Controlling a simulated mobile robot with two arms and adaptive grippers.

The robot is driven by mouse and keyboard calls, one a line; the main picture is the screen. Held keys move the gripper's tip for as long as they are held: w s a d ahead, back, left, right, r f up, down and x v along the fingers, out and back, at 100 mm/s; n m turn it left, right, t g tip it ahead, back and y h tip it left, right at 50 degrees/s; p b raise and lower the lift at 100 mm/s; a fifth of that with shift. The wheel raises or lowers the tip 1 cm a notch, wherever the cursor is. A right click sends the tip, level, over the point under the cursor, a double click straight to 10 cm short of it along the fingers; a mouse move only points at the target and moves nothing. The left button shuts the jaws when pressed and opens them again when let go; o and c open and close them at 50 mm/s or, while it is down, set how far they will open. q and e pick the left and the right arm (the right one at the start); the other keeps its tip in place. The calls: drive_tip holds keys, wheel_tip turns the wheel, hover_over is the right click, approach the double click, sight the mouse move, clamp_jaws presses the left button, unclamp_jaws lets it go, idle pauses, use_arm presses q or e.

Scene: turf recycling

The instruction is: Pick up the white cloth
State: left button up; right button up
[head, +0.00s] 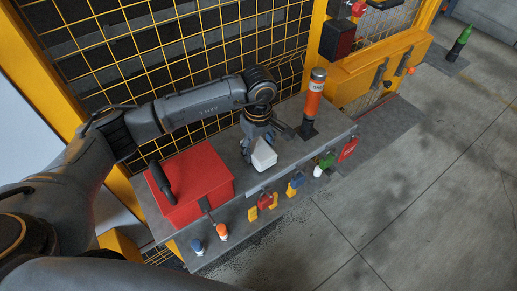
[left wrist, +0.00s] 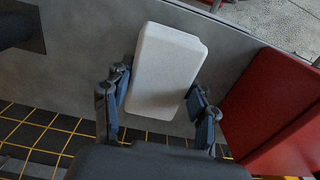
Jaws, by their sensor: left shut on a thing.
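The white cloth (head: 263,155) looks like a pale, flat-sided block at the grey table's middle in the head view. It also shows large in the left wrist view (left wrist: 165,70). My left gripper (head: 257,139) reaches it from above and is shut on it, with one blue-grey finger on each side in the left wrist view (left wrist: 158,88). Whether the cloth still touches the tabletop is hard to tell. My right gripper is not in view.
A red box (head: 205,180) with a black handle stands left of the cloth on the grey table (head: 300,148). An orange cylinder (head: 313,103) stands to the right. Several padlocks hang along the front edge. A yellow mesh fence (head: 150,45) rises behind. The floor at right is open.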

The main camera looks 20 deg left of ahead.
use_arm(q)
drive_tip(key=shift+s+a+r+p, duration=0.35)
drive_tip(key=shift+s+r+p, duration=0.55)
drive_tip(key=shift+s+r, duration=1.3)
drive_tip(key=shift+s+a+r+p, duration=0.3)
drive_tip(key=shift+s+r+p, duration=0.55)
drive_tip(key=shift+s+r, duration=1.3)
drive_tip(key=shift+s+a+r+p, duration=0.35)
drive_tip(key=shift+s+r+p, duration=0.55)
drive_tip(key=shift+s+r, duration=1.25)
drive_tip(key=shift+s+f, duration=0.45)
drive_tip(key=shift+f, duration=0.05)
drive_tip(key=shift+o, duration=1.3)
drive_tip(key=shift+c, duration=0.6)
drive_tip(key=shift+s, duration=0.1)
